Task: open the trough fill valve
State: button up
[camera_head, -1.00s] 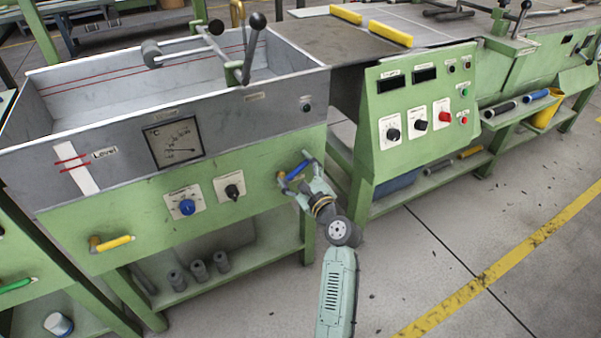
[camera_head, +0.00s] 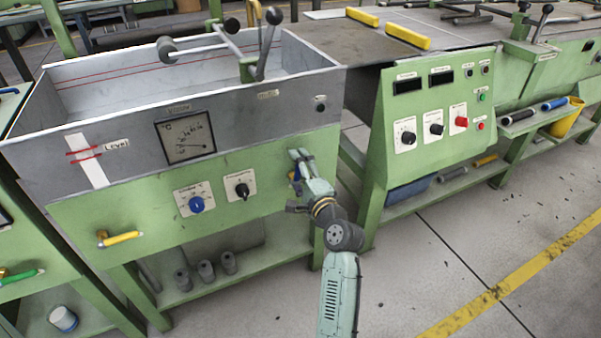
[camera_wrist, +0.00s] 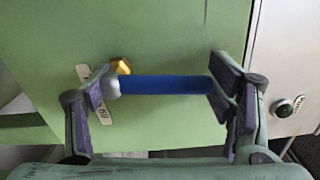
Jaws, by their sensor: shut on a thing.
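The blue valve handle (camera_wrist: 165,85) lies lengthwise across the wrist view, between my two fingers. Its left end has a pale collar close to a yellow brass fitting (camera_wrist: 121,66) on the green panel. My gripper (camera_wrist: 162,92) is shut on the handle, one finger pad at each end. A label ending in "ill" shows partly behind the left finger. In the head view my gripper (camera_head: 301,165) is at the right part of the trough's green front panel (camera_head: 130,205) and hides most of the blue handle (camera_head: 294,173). The grey trough (camera_head: 225,108) stands above it.
A yellow-handled valve (camera_head: 122,238) is at the panel's lower left. A blue knob (camera_head: 196,204) and a black knob (camera_head: 242,190) sit left of my gripper. A green control cabinet (camera_head: 425,160) stands close on the right. Open floor (camera_head: 440,270) lies at the front right.

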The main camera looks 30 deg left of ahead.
jog(key=shift+s+a+n, duration=0.15)
jog(key=shift+s+n, duration=0.05)
jog(key=shift+n, duration=0.5)
jog(key=o, duration=1.7)
jog(key=v, duration=1.2)
